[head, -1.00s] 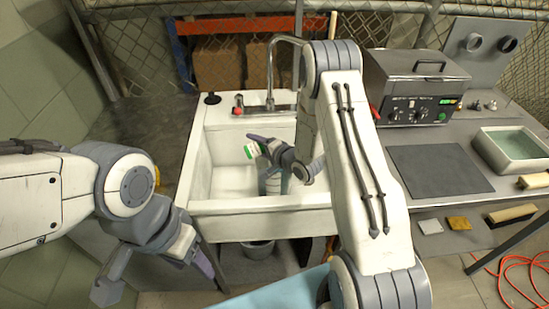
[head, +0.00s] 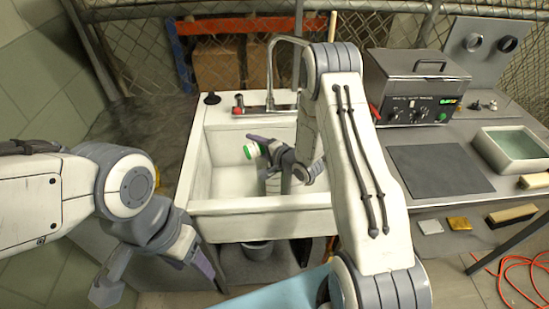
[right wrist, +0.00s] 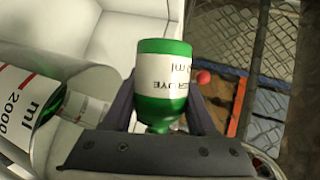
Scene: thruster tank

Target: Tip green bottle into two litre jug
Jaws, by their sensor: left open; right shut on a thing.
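The green bottle (right wrist: 163,72) has a white label with dark lettering, partly reading "DYE". My right gripper (right wrist: 162,90) is shut on it, one finger on each side. In the right wrist view its flat base points up the picture and its neck toward the gripper. In the head view the bottle (head: 253,151) is tilted over the sink, green end to the left. The clear jug (right wrist: 30,100), marked 2000 ml, is beside the bottle; in the head view it (head: 272,184) stands in the sink, partly hidden by my gripper. My left gripper (head: 155,276) is open and empty, left of the sink.
The white sink (head: 222,207) has a tall tap (head: 270,75) at its back. A metal ultrasonic-type box (head: 415,85), a dark mat (head: 440,170) and a water tray (head: 512,148) stand on the right bench. A bucket (head: 257,253) is under the sink.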

